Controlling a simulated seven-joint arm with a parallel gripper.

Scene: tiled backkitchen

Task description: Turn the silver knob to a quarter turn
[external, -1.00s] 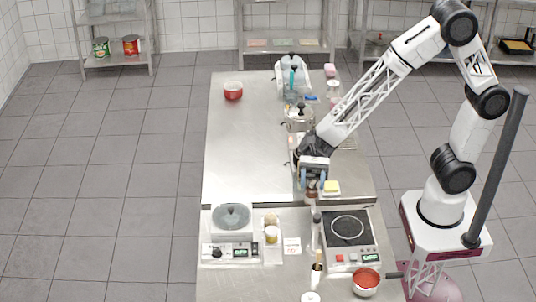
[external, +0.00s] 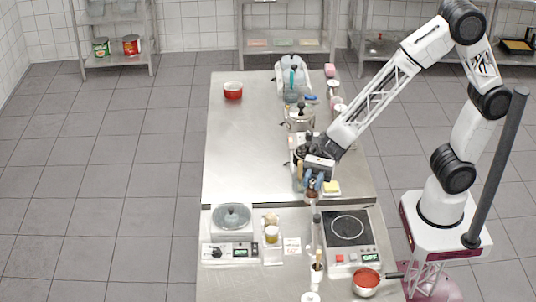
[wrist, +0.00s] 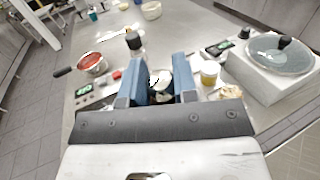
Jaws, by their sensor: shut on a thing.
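My gripper (external: 313,188) points down over the table, its two blue fingers close together near the seam between the table and the front counter. In the wrist view, the fingers (wrist: 160,94) are shut on a small pale, silvery round part that I take to be the silver knob (wrist: 160,78). The fingers hide its sides, and its turn angle cannot be read. In the external view, a brownish body (external: 312,195) shows just below the fingertips; the knob itself is hidden there.
A yellow block (external: 331,187) lies close right of my gripper. The table's left half is mostly clear.

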